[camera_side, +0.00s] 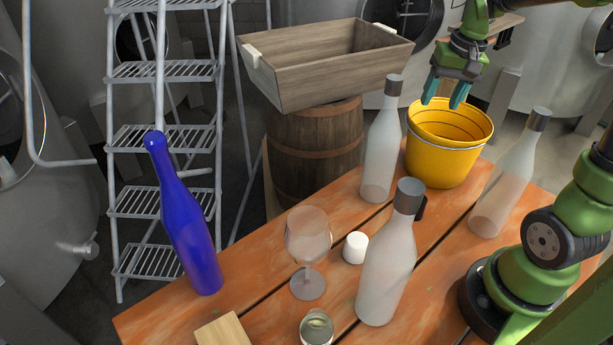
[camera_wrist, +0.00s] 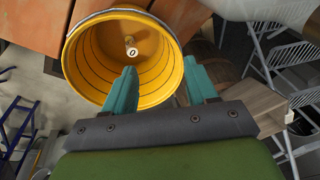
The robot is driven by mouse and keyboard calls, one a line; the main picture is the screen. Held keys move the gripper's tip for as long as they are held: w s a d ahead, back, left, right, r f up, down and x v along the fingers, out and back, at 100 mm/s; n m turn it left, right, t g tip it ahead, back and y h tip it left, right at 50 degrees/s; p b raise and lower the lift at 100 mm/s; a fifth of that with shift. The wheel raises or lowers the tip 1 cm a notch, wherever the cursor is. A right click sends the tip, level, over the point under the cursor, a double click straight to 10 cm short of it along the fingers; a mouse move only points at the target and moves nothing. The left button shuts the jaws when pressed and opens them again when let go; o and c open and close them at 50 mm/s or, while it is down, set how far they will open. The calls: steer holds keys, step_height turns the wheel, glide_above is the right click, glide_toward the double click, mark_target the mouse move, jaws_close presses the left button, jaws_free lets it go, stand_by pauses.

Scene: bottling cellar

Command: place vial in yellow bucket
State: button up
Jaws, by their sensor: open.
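The yellow bucket (camera_side: 445,162) stands upright at the far end of the orange wooden table; it fills the upper left of the wrist view (camera_wrist: 158,94). A small object with a pale round face and a dark mark (camera_wrist: 131,52) lies at the bucket's bottom; it may be the vial, but it is too small to be sure. My gripper (camera_side: 442,104) is above the bucket's rim, pointing down, its two teal fingers apart. In the wrist view the gripper (camera_wrist: 159,66) has nothing between its fingers. The bucket's inside bottom is hidden in the side view.
Frosted bottles (camera_side: 380,155) (camera_side: 388,268) (camera_side: 503,190) stand around the bucket and mid-table. A blue bottle (camera_side: 190,235), a wine glass (camera_side: 308,240), a white cylinder (camera_side: 355,247) and a small glass jar (camera_side: 316,327) are nearer. A wooden crate (camera_side: 330,75) sits on a barrel behind.

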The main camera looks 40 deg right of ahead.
steer(key=s+a+r+n+t+y, duration=0.1)
steer(key=s+a+n+t, duration=0.1)
steer(key=a, duration=0.8)
steer(key=s+a+r+n+t+y, duration=0.1)
steer(key=s+a, duration=0.4)
steer(key=a, duration=0.5)
steer(key=shift+s+r+n+t, duration=0.25)
steer(key=shift+r+n+t, duration=0.25)
steer(key=shift+n+t, duration=0.45)
